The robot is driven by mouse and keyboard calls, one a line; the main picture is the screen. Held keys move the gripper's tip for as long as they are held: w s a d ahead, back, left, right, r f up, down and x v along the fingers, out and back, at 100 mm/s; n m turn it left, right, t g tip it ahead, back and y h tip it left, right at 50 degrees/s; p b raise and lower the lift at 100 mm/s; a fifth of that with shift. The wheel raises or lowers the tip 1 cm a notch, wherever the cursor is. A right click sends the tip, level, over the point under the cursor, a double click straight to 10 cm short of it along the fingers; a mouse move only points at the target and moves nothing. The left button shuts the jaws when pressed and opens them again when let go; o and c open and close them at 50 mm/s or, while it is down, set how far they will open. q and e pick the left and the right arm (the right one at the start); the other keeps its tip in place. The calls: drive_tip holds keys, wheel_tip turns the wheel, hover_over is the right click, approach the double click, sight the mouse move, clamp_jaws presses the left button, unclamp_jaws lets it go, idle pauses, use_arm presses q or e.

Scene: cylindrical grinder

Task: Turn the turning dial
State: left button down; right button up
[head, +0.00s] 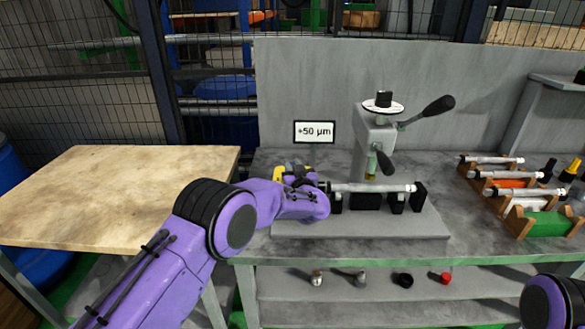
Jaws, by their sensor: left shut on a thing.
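My left gripper (324,188) is at the left end of a pale metal shaft (375,187), which lies level on black supports on a grey base plate. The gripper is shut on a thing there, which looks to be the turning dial. My purple wrist hides most of it, so its shape and any marks cannot be read. Above the shaft stands a grey measuring head with a white round scale and black knob (383,103) on top. My right gripper is out of view; only a purple arm link shows at the bottom right.
A sign (314,131) reading +50 µm stands behind. Black handles (438,107) stick out from the head. A rack (530,205) with several shafts is at the right. A bare wooden table (105,190) is at the left. Small parts lie on the lower shelf (330,300).

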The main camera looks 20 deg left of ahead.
use_arm(q)
drive_tip(key=c, duration=1.1)
unclamp_jaws()
drive_tip(key=shift+d, duration=0.1)
drive_tip(key=b+v, duration=0.2)
drive_tip(key=v, duration=0.8)
drive_tip(key=shift+s+d, duration=0.1)
drive_tip(key=shift+s, duration=0.15)
